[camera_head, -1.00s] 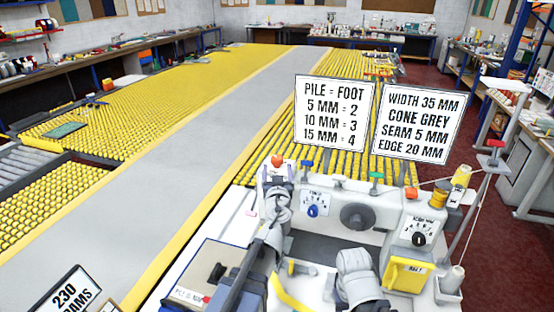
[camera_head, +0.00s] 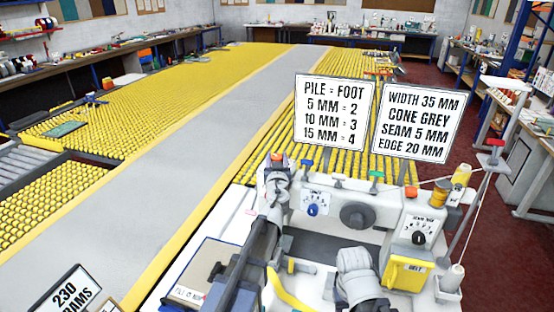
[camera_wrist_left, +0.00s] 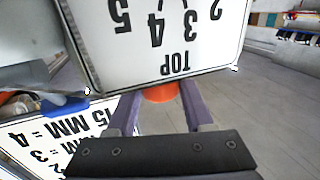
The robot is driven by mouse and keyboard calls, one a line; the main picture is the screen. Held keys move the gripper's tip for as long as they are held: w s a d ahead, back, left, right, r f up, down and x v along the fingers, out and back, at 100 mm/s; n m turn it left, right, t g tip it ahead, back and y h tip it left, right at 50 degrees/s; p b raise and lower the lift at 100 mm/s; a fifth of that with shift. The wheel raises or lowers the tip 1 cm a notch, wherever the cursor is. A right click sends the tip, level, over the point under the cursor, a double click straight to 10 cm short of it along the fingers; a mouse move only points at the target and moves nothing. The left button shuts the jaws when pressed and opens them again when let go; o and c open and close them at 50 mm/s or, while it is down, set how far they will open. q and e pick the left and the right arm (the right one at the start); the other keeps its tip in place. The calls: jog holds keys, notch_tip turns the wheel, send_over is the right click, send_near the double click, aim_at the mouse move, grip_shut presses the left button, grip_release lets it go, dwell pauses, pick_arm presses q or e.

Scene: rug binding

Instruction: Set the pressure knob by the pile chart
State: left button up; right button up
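The machine's orange-red knob (camera_head: 278,157) is at the left end of its top, partly hidden by my left gripper (camera_head: 272,168). In the left wrist view the orange knob (camera_wrist_left: 160,93) shows between my two purple fingers (camera_wrist_left: 163,108), which stand apart; contact is unclear. A white number plate (camera_wrist_left: 155,50) with 2, 3, 4, 5 hides its far part. The pile chart (camera_head: 334,112) reads 5 MM = 2, 10 MM = 3, 15 MM = 4. A blue knob (camera_head: 312,210) sits on a white dial on the machine's front. My right gripper is not in view.
A second sign (camera_head: 418,122) stands right of the chart. The machine carries another dial (camera_head: 418,230), a yellow panel (camera_head: 405,273) and thread cones. A board labelled PILE (camera_head: 200,270), its figure hard to read, lies left of my arm. A grey belt (camera_head: 150,165) runs behind.

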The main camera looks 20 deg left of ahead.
pick_arm(q)
grip_shut()
